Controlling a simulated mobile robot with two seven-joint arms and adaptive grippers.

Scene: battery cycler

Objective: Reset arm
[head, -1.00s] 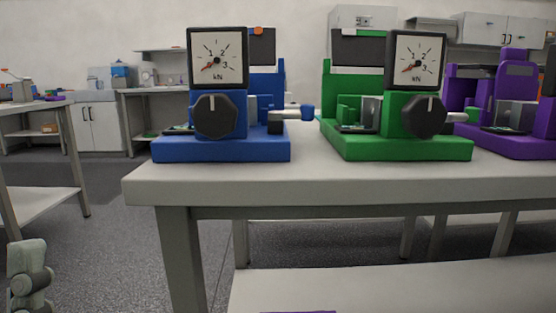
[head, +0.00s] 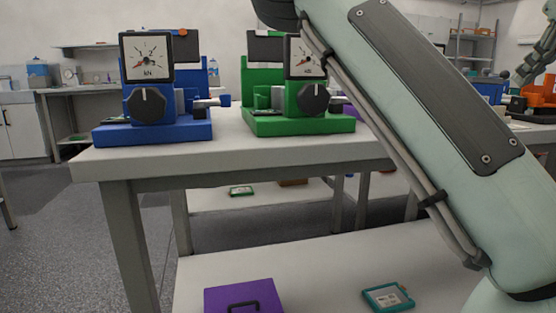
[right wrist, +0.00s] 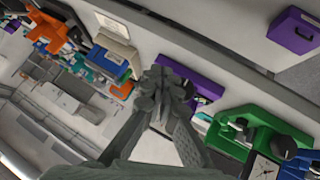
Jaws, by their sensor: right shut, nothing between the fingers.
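My right gripper (right wrist: 165,95) is shut and empty in the right wrist view, its fingertips together in the middle of the picture. In the head view what looks like the same gripper (head: 538,65) shows small at the right edge, cut by the frame. My right arm crosses the head view from the top middle to the bottom right. My left gripper is not in view.
A blue cycler (head: 150,132) and a green cycler (head: 295,124) with dials stand on the table (head: 240,152). My arm hides the table's right part. A purple case (head: 225,300) and a teal-framed item (head: 388,297) lie on the lower shelf. Open floor lies left.

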